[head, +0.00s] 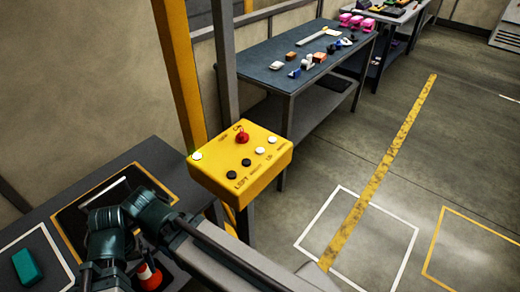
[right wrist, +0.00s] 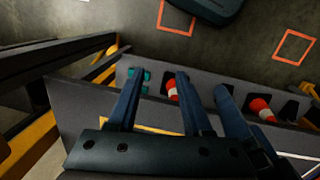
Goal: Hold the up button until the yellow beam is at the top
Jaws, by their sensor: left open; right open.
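A yellow control box (head: 240,196) stands at the middle left in the head view. Its sloped top carries a red knob (head: 242,137), a row of black buttons (head: 231,174) and white buttons (head: 259,151), and small lettering. I cannot make out for sure which is the up button. A yellow upright (head: 181,70) rises behind the box; I cannot tell whether it is the yellow beam. My right gripper (right wrist: 160,75) is open and empty above a dark bench.
A dark bench (head: 117,172) with outlined areas, a teal block (head: 28,266) and an orange-and-white cone (head: 149,275) lies at lower left. A blue-grey table (head: 262,60) with several small items stands behind the box. The floor at right is clear, with painted lines.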

